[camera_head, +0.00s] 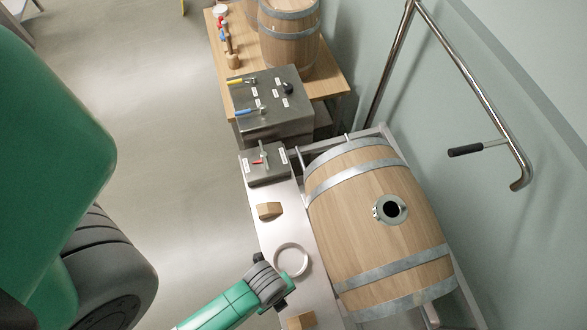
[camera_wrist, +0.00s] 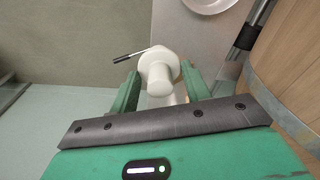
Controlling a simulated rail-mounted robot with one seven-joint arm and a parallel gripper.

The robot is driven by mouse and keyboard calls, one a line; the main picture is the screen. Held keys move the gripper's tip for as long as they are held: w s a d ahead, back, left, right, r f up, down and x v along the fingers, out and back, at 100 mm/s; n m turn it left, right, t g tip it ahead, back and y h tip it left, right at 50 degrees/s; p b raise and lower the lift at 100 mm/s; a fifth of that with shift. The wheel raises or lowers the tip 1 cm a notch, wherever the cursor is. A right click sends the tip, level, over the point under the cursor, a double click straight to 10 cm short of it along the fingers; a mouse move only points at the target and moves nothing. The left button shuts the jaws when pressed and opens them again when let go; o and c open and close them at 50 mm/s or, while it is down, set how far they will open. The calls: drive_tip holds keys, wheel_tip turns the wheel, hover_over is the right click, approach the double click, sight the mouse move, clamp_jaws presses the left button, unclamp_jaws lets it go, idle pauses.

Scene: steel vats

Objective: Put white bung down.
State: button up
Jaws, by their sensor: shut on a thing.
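The white bung (camera_wrist: 159,72) is between the two green fingers of my gripper (camera_wrist: 161,92) in the wrist view. Its wide flange points away from the palm and its narrower end toward it. My gripper is shut on it. In the head view my wrist is beside a round white dish (camera_head: 306,266) on the narrow steel bench, and the bung cannot be made out there. The dish rim also shows in the wrist view (camera_wrist: 211,4). The barrel (camera_head: 350,207) lies on its side to the right, with an open, metal-rimmed bung hole (camera_head: 391,209).
Wooden blocks (camera_head: 270,210) sit on the bench (camera_head: 265,235). Steel boxes with coloured levers (camera_head: 270,105) stand behind, before a wooden table with an upright barrel (camera_head: 289,35). A metal rail with a black handle (camera_head: 465,151) runs along the right wall.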

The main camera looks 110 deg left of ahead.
drive_tip(key=s+d+f+b, duration=0.1)
drive_tip(key=s+f, duration=0.3)
drive_tip(key=s, duration=0.5)
drive_tip(key=p, duration=0.1)
hover_over(291, 261)
drive_tip(key=shift+n, duration=0.3)
drive_tip(key=shift+f, duration=2.4)
drive_tip(key=shift+f, duration=0.2)
drive_tip(key=o, duration=1)
drive_tip(key=shift+r, duration=0.1)
